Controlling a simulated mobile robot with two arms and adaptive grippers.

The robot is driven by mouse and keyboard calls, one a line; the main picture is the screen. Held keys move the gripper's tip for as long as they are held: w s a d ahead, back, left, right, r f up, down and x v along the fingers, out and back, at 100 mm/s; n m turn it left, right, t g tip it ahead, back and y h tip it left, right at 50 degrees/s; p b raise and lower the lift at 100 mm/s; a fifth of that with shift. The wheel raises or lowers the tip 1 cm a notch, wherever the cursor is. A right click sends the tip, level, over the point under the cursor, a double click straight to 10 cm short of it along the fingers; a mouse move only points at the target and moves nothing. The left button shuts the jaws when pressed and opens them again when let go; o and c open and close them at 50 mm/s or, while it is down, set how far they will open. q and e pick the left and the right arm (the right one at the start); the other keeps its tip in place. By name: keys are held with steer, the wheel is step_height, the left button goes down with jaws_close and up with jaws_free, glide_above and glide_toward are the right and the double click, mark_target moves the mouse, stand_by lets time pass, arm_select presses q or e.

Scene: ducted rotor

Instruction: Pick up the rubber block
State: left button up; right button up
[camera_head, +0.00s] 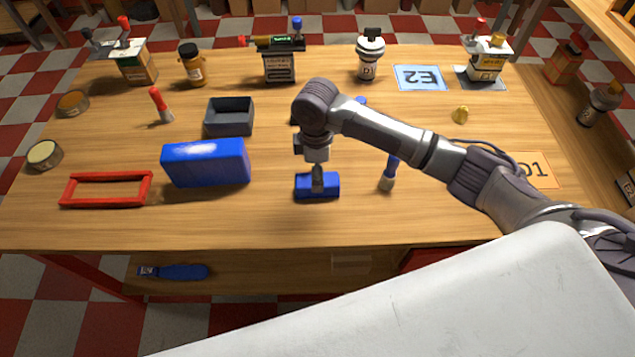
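A small blue block (331,187) lies on the table near the front middle. A larger blue block (206,165) stands to its left. Both are plain blue; I cannot tell from the picture which is rubber. My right gripper (317,183) points straight down at the small block, and its fingertips overlap the block's middle. The fingers are small and dark here, so I cannot tell whether they are closed on it. The small block appears to rest on the table. My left gripper is not in view.
A red frame (107,189) lies front left, and a grey open bin (229,117) stands behind the larger block. A blue-handled brush (388,178) is close right of the gripper. Bottles and boxes line the back. The wooden table's (270,225) front strip is clear.

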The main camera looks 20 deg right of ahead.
steer(key=f, duration=0.3)
steer(key=f+p, duration=0.1)
steer(key=f, duration=0.1)
steer(key=shift+w+d+f, duration=0.1)
steer(key=shift+w+d, duration=0.2)
steer(key=c, duration=1.3)
